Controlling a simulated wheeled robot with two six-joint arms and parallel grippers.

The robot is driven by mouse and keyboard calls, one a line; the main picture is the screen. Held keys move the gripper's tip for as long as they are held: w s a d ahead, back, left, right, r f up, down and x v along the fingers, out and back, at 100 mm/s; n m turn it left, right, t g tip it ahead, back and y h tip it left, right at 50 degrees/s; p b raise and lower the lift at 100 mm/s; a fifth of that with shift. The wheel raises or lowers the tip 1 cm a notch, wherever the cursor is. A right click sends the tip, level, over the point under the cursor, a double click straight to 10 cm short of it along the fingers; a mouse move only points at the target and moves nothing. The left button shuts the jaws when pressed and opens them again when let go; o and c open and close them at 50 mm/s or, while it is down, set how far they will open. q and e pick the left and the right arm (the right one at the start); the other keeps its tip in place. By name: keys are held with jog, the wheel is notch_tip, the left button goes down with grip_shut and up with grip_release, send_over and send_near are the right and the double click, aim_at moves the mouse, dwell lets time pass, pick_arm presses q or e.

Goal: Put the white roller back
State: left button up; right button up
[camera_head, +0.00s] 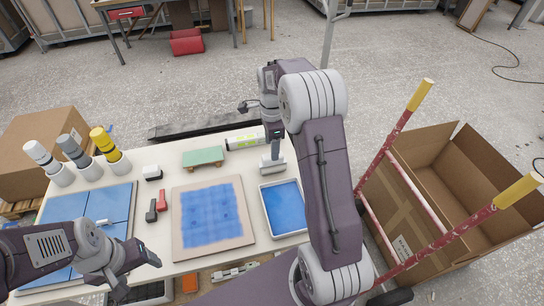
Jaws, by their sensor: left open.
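A pale grey-white tool, which looks like the white roller (272,162), stands at the top edge of a white tray with blue liquid or lining (262,206). My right gripper (274,138) is directly above this tool. The arm and wrist hide its fingers, so I cannot tell whether they hold the tool. My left gripper (136,272) is open and empty at the lower left, over the table's front edge, with its fingers spread and well apart from the tool.
White, grey and yellow-topped cylinders (72,150) stand at the table's left. A blue-topped board (178,230), a green block (203,157), a labelled tube (242,140) and small red and black tools (151,211) lie about. An open cardboard box (465,165) and red-railed cart (448,242) are right.

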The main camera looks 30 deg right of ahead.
notch_tip(320, 180, up, 4)
jog(key=shift+f, duration=0.1)
jog(key=s+a+f+n, duration=0.3)
jog(key=s+a+n, duration=0.2)
jog(key=s+n, duration=0.4)
jog(key=s+a+f+n+t, duration=0.1)
jog(key=s+a+f+n, duration=0.2)
jog(key=s+n, duration=0.6)
jog(key=a+n, duration=0.2)
jog(key=shift+s+a+n, duration=0.2)
jog(key=shift+a+n, duration=0.1)
jog(key=shift+a, duration=0.1)
